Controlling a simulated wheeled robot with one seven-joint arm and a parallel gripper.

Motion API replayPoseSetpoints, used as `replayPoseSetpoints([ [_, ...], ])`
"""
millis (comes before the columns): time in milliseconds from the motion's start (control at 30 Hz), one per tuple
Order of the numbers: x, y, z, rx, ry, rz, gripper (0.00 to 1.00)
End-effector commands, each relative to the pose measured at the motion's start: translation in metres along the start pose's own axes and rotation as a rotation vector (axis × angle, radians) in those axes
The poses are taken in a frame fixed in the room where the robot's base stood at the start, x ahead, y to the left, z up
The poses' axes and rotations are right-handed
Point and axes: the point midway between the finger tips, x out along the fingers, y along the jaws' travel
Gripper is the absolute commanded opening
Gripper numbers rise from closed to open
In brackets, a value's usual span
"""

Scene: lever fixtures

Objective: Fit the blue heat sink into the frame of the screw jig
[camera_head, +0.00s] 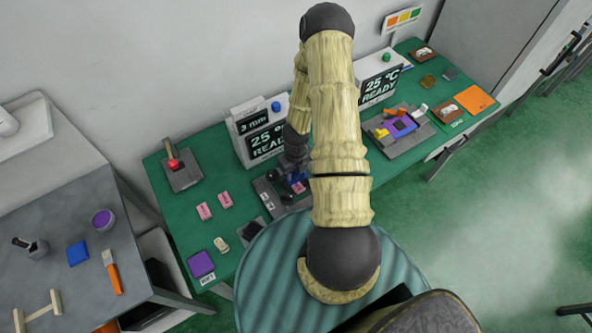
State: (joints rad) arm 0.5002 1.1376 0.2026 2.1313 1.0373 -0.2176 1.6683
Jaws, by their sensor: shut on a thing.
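My gripper (294,168) points down over a dark grey fixture (268,194) on the green bench, in front of the left display. It is shut on a small blue piece, which looks like the blue heat sink (297,179); the fingers and arm hide much of it. A pink block (299,187) shows just below the blue piece, within the dark fixture. This fixture seems to be the screw jig. I cannot tell whether the heat sink touches the frame or is held just above it.
Two pink blocks (214,205) lie left of the fixture, and a red-knobbed lever (173,163) stands behind them. A purple block (201,264) lies at the front left. Another fixture (400,130) with purple and yellow parts stands right of my arm. Two displays line the back.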

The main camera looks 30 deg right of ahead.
Motion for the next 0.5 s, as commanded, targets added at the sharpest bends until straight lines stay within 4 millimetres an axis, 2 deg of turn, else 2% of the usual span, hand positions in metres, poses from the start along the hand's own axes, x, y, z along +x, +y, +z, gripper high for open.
replayPoseSetpoints([
  [33, 0.009, 0.0, 0.0, 0.0, 0.0, 0.0, 0.2],
  [200, 0.022, 0.0, 0.0, 0.0, 0.0, 0.0, 0.2],
  [500, 0.04, 0.0, 0.001, 0.0, -0.001, 0.0, 0.2],
])
